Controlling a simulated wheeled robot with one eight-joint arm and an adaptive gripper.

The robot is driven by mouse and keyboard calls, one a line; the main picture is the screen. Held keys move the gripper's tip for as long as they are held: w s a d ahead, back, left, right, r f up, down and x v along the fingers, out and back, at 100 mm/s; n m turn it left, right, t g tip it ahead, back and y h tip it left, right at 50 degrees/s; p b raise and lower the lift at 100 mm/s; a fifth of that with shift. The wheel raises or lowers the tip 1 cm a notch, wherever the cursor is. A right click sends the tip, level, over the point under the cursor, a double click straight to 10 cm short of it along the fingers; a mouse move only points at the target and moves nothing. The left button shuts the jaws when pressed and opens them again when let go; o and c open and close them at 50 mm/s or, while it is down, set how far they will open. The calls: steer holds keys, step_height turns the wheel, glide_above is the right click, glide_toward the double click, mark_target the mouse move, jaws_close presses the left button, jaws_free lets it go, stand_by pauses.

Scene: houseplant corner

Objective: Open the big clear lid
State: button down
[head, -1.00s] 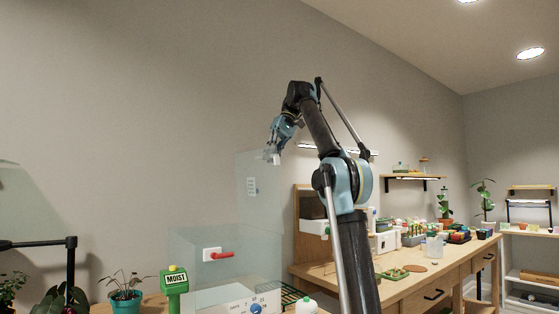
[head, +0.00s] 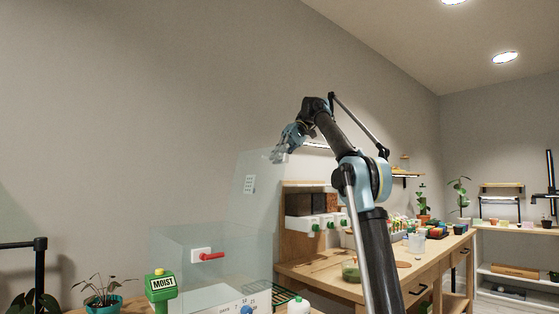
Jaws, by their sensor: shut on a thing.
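The big clear lid (head: 258,205) stands raised and steep over the right side of the clear box (head: 185,240). It is see-through, with a small white label (head: 249,184) on it. My gripper (head: 277,157) is at the lid's top edge and is shut on it. The fingertips are small and partly blend with the clear lid. The box has a red handle (head: 211,256) on a white plate and a white front panel with a blue knob (head: 247,310) at the bottom of the view.
A green MOIST sign (head: 162,284) and a potted plant (head: 103,290) stand left of the box. A white bottle (head: 298,306) and a dark rack (head: 285,292) are at its right. A wooden bench (head: 330,272) with several items runs behind my arm.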

steer(key=shift+w+d+f, duration=0.2)
steer(key=shift+w+d, duration=0.05)
steer(key=c, duration=2)
jaws_free()
steer(key=o, duration=0.3)
steer(key=shift+w+d+f, duration=0.1)
steer(key=shift+w+d, duration=0.15)
steer(key=shift+w, duration=0.1)
steer(key=shift+s+a, duration=0.2)
steer(key=shift+s, duration=0.1)
